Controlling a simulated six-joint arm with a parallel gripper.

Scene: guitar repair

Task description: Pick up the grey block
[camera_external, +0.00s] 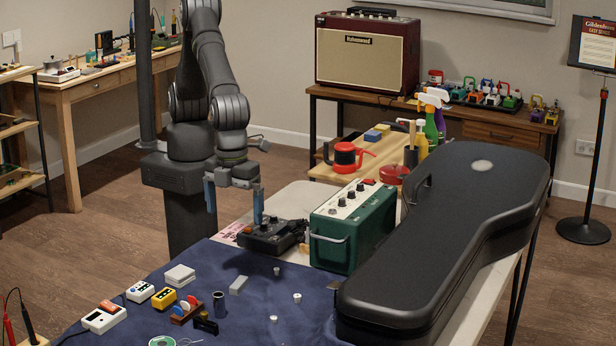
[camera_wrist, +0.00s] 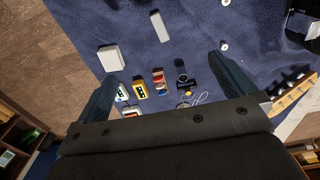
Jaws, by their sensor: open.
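The grey block (camera_external: 239,285) is a small light-grey bar lying flat on the blue cloth (camera_external: 255,320) in the external view. In the wrist view the grey block (camera_wrist: 160,27) lies near the top centre, a little beyond the two fingers. My gripper (camera_external: 235,206) is open and empty, its blue fingers pointing down. It is well above the cloth, near the table's far left edge, apart from the block. In the wrist view my gripper (camera_wrist: 160,80) shows a finger on each side, with a wide gap between them.
A white square box (camera_external: 180,275), small yellow (camera_external: 164,297) and white pedals (camera_external: 104,317) and a dark cylinder (camera_external: 219,304) lie left of the block. White knobs (camera_external: 297,298) lie to its right. A black device (camera_external: 270,238), green amplifier (camera_external: 352,225) and black guitar case (camera_external: 450,230) stand behind and right.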

